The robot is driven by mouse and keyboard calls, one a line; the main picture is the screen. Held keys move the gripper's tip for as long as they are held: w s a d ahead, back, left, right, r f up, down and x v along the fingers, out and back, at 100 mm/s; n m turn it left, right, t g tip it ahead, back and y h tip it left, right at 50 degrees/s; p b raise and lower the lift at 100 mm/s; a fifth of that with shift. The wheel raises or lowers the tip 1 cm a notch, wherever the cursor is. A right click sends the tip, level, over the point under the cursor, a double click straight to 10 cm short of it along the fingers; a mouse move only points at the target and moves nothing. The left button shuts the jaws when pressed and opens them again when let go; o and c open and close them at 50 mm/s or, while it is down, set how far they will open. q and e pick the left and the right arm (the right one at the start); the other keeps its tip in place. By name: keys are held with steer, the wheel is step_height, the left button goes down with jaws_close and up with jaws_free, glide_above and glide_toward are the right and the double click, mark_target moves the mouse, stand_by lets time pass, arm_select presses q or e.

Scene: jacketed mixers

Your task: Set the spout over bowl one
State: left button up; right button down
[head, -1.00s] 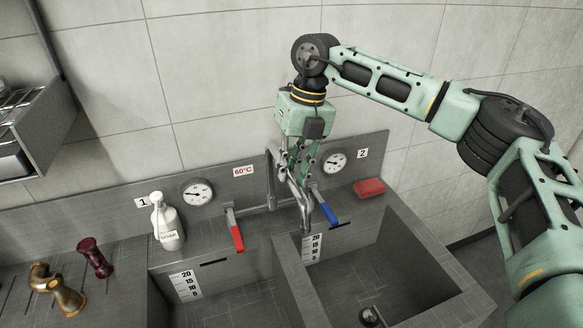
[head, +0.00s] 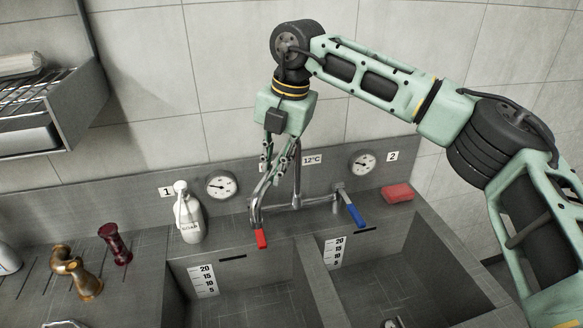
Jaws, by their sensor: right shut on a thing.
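The metal spout (head: 264,190) is a bent pipe on the mixer between the two bowls. My right gripper (head: 278,160) points down from above and is shut on the spout. The spout now slants to the left, its end hanging close to the red lever (head: 261,239) in the picture. Bowl one (head: 235,297) is the left sink, below and in front of the spout's end. I cannot tell how far over the bowl the end reaches. The gripper hides part of the pipe. Bowl two (head: 385,270) is the right sink. My left gripper is not in view.
A blue lever (head: 352,212) sits on the right of the mixer. A soap bottle (head: 188,214), gauges (head: 221,184) and a red sponge (head: 397,193) are along the back. A brass fitting (head: 78,272) and a dark red one (head: 116,245) stand on the left drainer.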

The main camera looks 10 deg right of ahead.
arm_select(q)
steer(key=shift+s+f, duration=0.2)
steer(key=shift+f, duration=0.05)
arm_select(e)
steer(key=shift+w+a+m, duration=0.4)
steer(key=shift+a+m, duration=0.1)
steer(key=shift+a, duration=0.15)
steer(key=c, duration=1.6)
jaws_free()
steer(key=shift+c, duration=0.2)
steer(key=shift+r, duration=0.1)
step_height(320, 180, up, 12)
steer(key=s+d, duration=0.1)
steer(key=d, duration=0.1)
steer(key=shift+s+f, duration=0.15)
steer(key=shift+f, duration=0.05)
